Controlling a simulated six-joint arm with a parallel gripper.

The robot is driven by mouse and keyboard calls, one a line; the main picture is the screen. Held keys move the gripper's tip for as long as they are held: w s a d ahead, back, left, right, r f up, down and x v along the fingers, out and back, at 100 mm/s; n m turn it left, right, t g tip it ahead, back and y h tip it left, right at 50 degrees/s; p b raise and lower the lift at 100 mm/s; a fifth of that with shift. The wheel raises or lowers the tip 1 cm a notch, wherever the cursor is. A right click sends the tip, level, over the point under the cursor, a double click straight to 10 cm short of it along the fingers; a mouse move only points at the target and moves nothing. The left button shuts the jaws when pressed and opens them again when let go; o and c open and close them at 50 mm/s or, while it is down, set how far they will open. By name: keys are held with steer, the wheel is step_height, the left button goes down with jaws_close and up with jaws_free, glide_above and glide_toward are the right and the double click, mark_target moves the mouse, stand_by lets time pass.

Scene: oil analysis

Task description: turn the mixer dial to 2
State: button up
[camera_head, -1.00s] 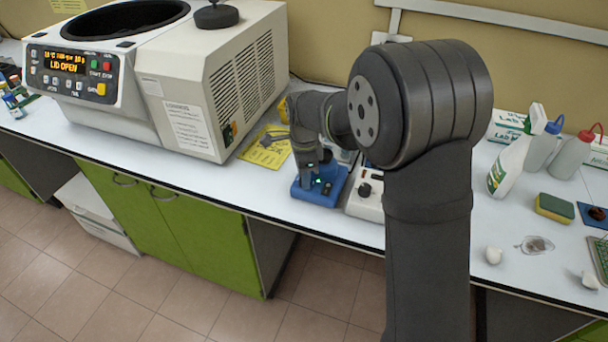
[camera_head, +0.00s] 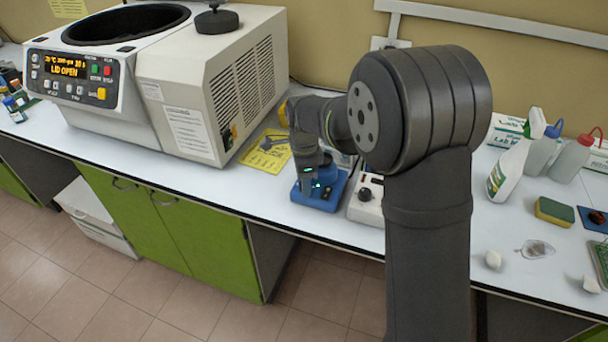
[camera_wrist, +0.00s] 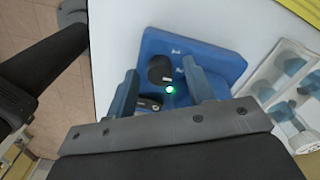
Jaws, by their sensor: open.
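The blue mixer (camera_head: 333,195) stands on the white bench in the head view, partly hidden under my gripper (camera_head: 312,185). In the wrist view the mixer (camera_wrist: 222,62) shows a round black dial (camera_wrist: 159,68), a lit green light (camera_wrist: 170,90) and a dark part beside it (camera_wrist: 149,104). My gripper (camera_wrist: 161,72) is open, with one blue-grey finger on each side of the dial in the picture. The dial lies between the fingertips in the picture; whether they touch it, I cannot tell. The dial's number marks are too small to read.
A white device with a black knob (camera_head: 364,193) stands close to the right of the mixer. A yellow sheet (camera_head: 266,152) and the large centrifuge (camera_head: 190,95) are to the left. The bench's front edge is close in front of the mixer.

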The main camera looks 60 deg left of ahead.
step_height(320, 180, up, 18)
steer(key=shift+f, duration=0.25)
stand_by(0.6)
step_height(320, 180, down, 18)
steer(key=shift+r, duration=0.25)
stand_by(0.4)
